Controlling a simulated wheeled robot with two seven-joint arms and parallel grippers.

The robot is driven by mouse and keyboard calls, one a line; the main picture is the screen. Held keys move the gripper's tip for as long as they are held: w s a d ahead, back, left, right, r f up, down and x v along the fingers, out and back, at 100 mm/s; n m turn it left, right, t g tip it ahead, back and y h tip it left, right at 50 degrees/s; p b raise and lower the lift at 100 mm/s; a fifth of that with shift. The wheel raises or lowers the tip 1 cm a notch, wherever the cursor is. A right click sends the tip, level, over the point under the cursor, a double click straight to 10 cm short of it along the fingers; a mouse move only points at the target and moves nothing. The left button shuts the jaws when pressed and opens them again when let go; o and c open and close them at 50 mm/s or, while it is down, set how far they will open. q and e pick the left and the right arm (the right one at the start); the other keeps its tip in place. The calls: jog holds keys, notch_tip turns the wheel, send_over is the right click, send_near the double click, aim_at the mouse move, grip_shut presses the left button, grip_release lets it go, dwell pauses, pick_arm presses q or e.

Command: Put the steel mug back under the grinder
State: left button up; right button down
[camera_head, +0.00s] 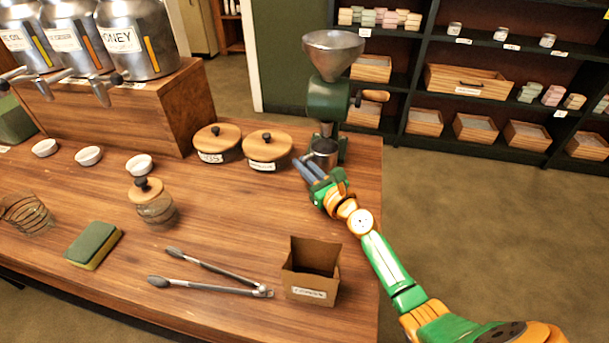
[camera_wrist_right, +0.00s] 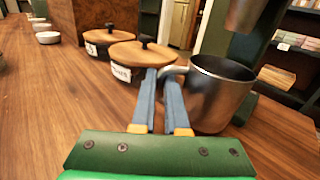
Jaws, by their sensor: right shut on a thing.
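The steel mug (camera_head: 324,158) is at the foot of the green grinder (camera_head: 328,99), which has a metal hopper on top and a wooden-handled crank. In the right wrist view the mug (camera_wrist_right: 218,97) is upright with its handle towards my fingers. The grinder's spout (camera_wrist_right: 246,14) hangs above the mug's opening, towards its right side. My right gripper (camera_head: 306,169) reaches in from the lower right; its blue fingers (camera_wrist_right: 162,82) are shut on the mug's handle. I cannot tell whether the mug's bottom touches the base. My left gripper is not in view.
Two wooden-lidded jars (camera_head: 217,143) (camera_head: 267,151) stand just left of the mug. A glass jar (camera_head: 154,204), tongs (camera_head: 213,272), a sponge (camera_head: 94,245) and a cardboard box (camera_head: 312,271) are nearer. The table's right edge is close to the grinder.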

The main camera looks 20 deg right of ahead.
jog(key=shift+f, duration=0.95)
jog(key=shift+r, duration=0.25)
jog(key=shift+f, duration=0.15)
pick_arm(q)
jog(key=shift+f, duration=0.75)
pick_arm(e)
jog(key=c, duration=0.9)
grip_release()
jog(key=shift+c, duration=0.2)
jog(key=shift+r+p, duration=0.25)
jog(key=shift+p, duration=0.05)
jog(key=s, duration=0.3)
jog(key=s+d, duration=0.1)
jog(key=s, duration=0.6)
jog(key=shift+s+d+f, duration=0.15)
jog(key=shift+s+d, duration=0.15)
jog(key=shift+d, duration=0.05)
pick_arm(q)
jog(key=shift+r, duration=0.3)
pick_arm(e)
jog(key=shift+s+d, duration=0.1)
jog(key=shift+s, duration=0.55)
